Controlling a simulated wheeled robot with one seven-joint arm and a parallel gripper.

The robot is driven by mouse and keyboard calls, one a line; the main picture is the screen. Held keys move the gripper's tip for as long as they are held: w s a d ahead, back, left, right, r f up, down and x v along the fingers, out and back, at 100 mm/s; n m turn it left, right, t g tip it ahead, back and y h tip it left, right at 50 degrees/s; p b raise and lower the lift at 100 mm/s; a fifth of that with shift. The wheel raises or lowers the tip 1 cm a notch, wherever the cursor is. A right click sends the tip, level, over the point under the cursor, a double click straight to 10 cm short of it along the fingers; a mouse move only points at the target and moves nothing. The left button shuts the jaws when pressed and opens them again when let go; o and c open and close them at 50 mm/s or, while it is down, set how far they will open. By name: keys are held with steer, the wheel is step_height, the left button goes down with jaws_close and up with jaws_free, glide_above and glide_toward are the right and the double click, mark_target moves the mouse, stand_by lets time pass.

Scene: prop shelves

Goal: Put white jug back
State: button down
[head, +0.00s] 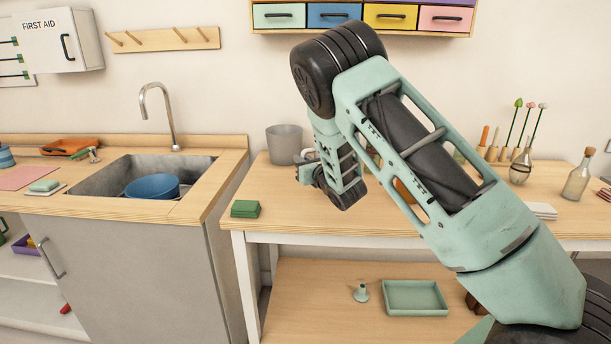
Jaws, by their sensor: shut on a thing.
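My gripper (304,168) hangs low over the left part of the wooden table, below my bent arm. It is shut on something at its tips. A small pale piece (309,154) shows there, which I take for part of the white jug. Most of it is hidden by my wrist and fingers, so its tilt and whether it touches the table cannot be told. A light grey tapered container (284,140) stands just left of and behind my gripper near the wall. I cannot tell whether they touch.
A green block (245,209) lies at the table's (275,215) left front corner. The sink (110,174) holds a blue bowl (152,187). Glass bottles (577,182) stand at the right. The lower shelf (310,295) carries a green tray (414,298). My arm hides the table's middle.

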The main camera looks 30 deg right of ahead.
steer(key=shift+f, duration=2.05)
steer(key=c, duration=1.5)
jaws_free()
steer(key=shift+f, duration=0.1)
